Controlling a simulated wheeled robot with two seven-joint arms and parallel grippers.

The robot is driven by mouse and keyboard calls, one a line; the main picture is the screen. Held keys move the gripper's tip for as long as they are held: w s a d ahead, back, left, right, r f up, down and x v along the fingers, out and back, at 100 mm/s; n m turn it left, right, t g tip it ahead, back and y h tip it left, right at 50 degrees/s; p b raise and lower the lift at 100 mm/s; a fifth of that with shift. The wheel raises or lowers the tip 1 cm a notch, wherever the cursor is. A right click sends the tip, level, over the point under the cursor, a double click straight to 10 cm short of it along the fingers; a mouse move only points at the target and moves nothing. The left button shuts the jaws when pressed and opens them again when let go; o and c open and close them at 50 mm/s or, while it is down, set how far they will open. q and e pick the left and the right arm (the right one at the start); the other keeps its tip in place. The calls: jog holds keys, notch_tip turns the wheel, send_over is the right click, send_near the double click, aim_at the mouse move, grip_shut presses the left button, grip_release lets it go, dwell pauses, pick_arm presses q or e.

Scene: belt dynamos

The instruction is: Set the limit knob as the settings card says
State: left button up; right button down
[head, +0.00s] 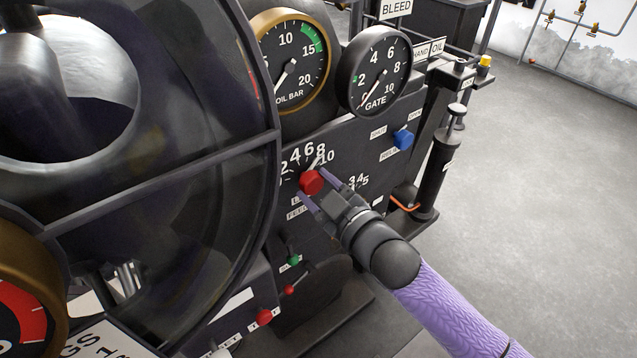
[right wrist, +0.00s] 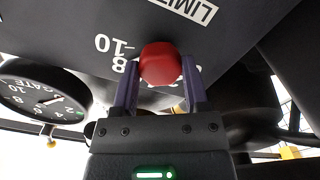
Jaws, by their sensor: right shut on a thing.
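The limit knob (head: 312,182) is red and sits on the dark panel, under an arc of white numbers from 2 to 10. In the right wrist view the red knob (right wrist: 160,63) is between my fingers, beside an upside-down LIMIT label (right wrist: 188,10). My right gripper (head: 317,190) is shut on the knob, one finger on each side. Its fingers also show in the right wrist view (right wrist: 160,85). I cannot tell for sure which number the knob points at. A white lettered card (head: 105,342) is cut off at the lower left and cannot be read. My left gripper is not in view.
A large dark wheel housing (head: 160,160) fills the left. The OIL BAR gauge (head: 292,62) and GATE gauge (head: 375,72) stand above the knob. A blue knob (head: 403,139) is to the right, a red one (head: 264,317) below. Open floor (head: 530,180) lies at right.

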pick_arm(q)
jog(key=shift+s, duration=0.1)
pick_arm(e)
jog(key=shift+c, duration=0.5)
grip_release()
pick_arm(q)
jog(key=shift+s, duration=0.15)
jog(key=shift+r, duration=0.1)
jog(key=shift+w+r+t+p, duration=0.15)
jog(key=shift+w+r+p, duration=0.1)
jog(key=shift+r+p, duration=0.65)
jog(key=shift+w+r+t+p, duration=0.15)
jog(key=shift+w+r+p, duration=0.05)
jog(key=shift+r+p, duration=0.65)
pick_arm(e)
jog(key=v, duration=1)
